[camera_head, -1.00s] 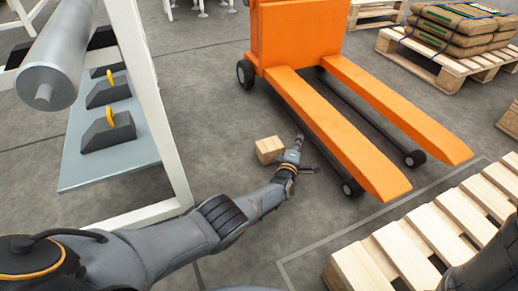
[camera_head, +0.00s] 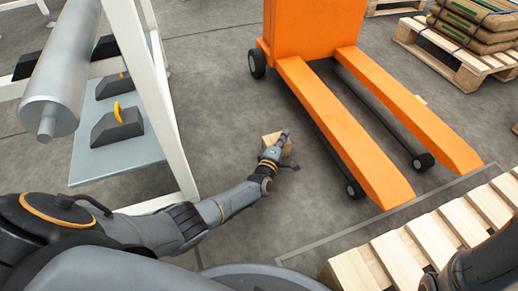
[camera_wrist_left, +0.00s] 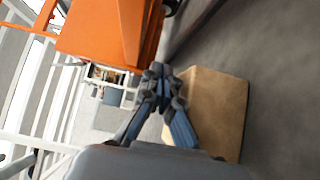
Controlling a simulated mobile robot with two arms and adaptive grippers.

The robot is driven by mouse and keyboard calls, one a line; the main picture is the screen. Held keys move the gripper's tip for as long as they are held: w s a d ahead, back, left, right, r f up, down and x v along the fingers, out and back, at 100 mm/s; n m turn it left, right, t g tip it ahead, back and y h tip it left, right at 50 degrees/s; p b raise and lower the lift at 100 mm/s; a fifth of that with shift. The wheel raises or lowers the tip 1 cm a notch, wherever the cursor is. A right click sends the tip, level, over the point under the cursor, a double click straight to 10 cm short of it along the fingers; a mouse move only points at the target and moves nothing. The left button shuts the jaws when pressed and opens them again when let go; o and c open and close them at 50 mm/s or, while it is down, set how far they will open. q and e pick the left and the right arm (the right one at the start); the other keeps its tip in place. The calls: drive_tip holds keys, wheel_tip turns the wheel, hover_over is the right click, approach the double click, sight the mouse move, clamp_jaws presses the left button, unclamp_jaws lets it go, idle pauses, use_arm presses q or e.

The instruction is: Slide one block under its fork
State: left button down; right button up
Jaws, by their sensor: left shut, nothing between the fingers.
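A pale wooden block (camera_head: 269,138) stands on the floor left of the orange pallet truck's near fork (camera_head: 345,130), with a floor gap between them. My left gripper (camera_head: 286,134) is shut and empty, in front of the block and hiding part of it. In the left wrist view the shut fingers (camera_wrist_left: 158,72) overlap the left edge of the block (camera_wrist_left: 220,105); I cannot tell whether they touch. A small tan piece (camera_head: 420,99) shows just beyond the far fork (camera_head: 420,120), mostly hidden. My right gripper is out of view.
A wooden pallet (camera_head: 410,250) lies at the lower right. A white frame with a roller (camera_head: 62,85) and a grey plate (camera_head: 115,155) stands at the left. A loaded pallet (camera_head: 465,65) is at the upper right.

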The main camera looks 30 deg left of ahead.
sight(287, 149)
use_arm(q)
drive_tip(key=s+a, duration=0.6)
drive_tip(key=s, duration=0.1)
drive_tip(key=shift+a+f, duration=0.15)
drive_tip(key=shift+s+a+f+b, duration=0.4)
drive_tip(key=shift+s+b, duration=0.15)
drive_tip(key=shift+b, duration=0.1)
wheel_tip(287, 149, down, 4)
drive_tip(key=b, duration=0.3)
drive_tip(key=shift+w+d+f+b, duration=0.1)
drive_tip(key=shift+w+f+b, duration=0.1)
drive_tip(key=shift+b, duration=0.15)
drive_tip(key=shift+w+d+r, duration=0.25)
drive_tip(key=shift+w+d, duration=0.05)
drive_tip(key=w+d, duration=0.8)
drive_tip(key=w, duration=0.1)
